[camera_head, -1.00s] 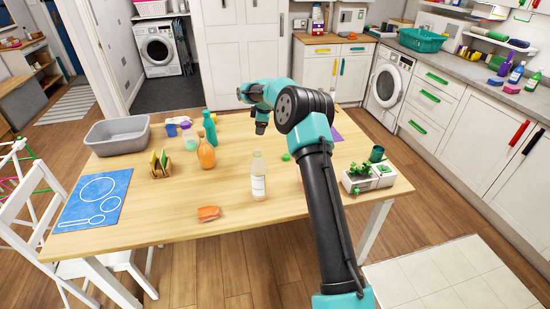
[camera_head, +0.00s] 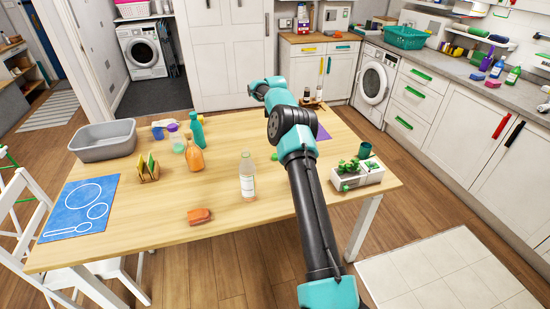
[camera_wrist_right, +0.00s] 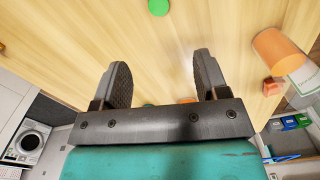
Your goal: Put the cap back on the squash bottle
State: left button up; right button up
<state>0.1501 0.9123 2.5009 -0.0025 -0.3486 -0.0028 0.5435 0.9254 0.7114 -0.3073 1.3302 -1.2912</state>
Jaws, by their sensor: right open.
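A clear bottle (camera_head: 247,180) with a pale label stands upright near the front middle of the table. An orange bottle (camera_head: 194,156) stands further back to its left; I cannot tell which is the squash bottle. A small green round piece (camera_head: 275,156), perhaps the cap, lies beside my right arm. In the right wrist view a green disc (camera_wrist_right: 158,6) lies on the table beyond the fingertips. My right gripper (camera_wrist_right: 165,72) is open and empty over the wood; my arm hides it in the head view. My left gripper is out of view.
A grey tub (camera_head: 104,141), a teal bottle (camera_head: 197,133), a wooden rack (camera_head: 148,169), a blue mat (camera_head: 83,208) and an orange sponge-like piece (camera_head: 200,216) are on the table. A white planter (camera_head: 354,178) stands at the right. The front middle is mostly clear.

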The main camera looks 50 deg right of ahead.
send_over(275, 155)
jog(key=f, duration=1.1)
jog(key=shift+s+a+f, duration=0.1)
jog(key=shift+s+f, duration=0.15)
jog(key=shift+f, duration=0.05)
jog(key=shift+w+f, duration=0.1)
jog(key=shift+f, duration=2.5)
jog(key=c, duration=1)
jog(key=shift+r, duration=0.1)
notch_tip(275, 155, up, 10)
jog(key=shift+f, duration=0.1)
